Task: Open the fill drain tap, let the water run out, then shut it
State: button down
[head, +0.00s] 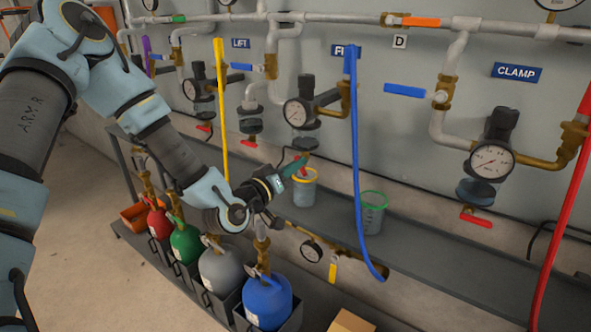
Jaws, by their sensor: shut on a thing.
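My gripper (298,164) reaches in from the left, under the dark drain bowl (304,143) below the round gauge beside the partly hidden "FI…" sign (345,51). Its teal fingers are shut at the spot where the fill drain tap sits. The tap's handle is mostly hidden by the fingers, so I cannot tell its angle. A bucket with an orange rim (304,190) stands on the shelf just below the gripper. I cannot make out any running water.
A green-rimmed bucket (371,215) stands to the right on the grey shelf (425,250). A blue hose (356,150) and a yellow hose (221,110) hang nearby. Other red drain taps, one under the CLAMP gauge (475,219), line the wall. Several gas bottles, including a blue one (267,302), stand below.

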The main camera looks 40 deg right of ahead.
jog(key=c, duration=1.2)
grip_release()
jog(key=v, duration=1.1)
